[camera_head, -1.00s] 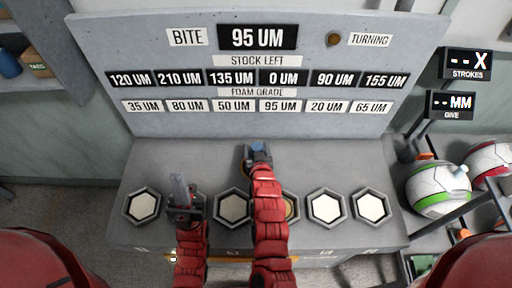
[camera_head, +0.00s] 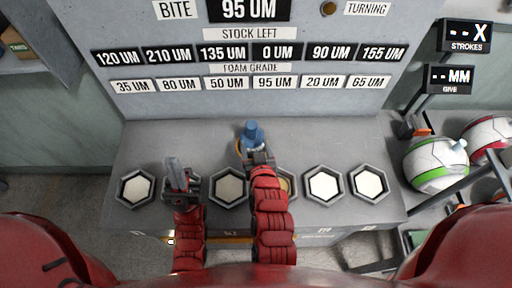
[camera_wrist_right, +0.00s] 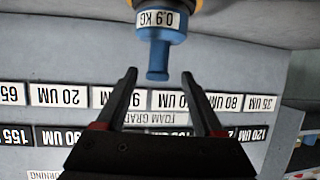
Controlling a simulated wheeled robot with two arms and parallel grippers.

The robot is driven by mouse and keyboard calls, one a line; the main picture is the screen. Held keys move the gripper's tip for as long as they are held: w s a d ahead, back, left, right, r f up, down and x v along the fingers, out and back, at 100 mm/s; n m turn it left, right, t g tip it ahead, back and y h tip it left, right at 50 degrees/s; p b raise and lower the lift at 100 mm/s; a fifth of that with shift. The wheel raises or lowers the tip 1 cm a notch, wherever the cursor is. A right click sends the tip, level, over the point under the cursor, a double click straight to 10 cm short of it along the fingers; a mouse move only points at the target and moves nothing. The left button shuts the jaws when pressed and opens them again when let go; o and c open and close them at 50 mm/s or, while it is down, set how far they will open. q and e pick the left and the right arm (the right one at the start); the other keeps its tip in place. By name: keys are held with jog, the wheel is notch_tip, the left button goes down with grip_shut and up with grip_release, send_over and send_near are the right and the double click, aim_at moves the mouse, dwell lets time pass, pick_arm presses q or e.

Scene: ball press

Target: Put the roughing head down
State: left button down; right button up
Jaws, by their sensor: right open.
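The roughing head (camera_head: 252,134) is a blue piece with a narrow knob and a yellow-orange base. It stands on the grey bench behind the row of hexagonal cups. In the right wrist view the blue head (camera_wrist_right: 160,45) carries a "0.9 KG" label, and its knob points toward my fingers. My right gripper (camera_wrist_right: 165,75) is open and empty, its fingers spread on either side of the knob's end, apart from it. My left gripper (camera_head: 178,170) is over the bench beside the second cup from the left; its finger gap is not clear.
A row of hexagonal cups with pale pads, such as the far-left cup (camera_head: 136,188), lines the front of the bench (camera_head: 150,145). A sign board (camera_head: 300,100) rises behind it. A rack with white balls (camera_head: 435,162) stands at right. The bench's back right is clear.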

jog(key=shift+s+d+r, duration=0.1)
jog(key=shift+s+r, duration=0.05)
jog(key=shift+s, duration=0.25)
jog(key=shift+r, duration=0.1)
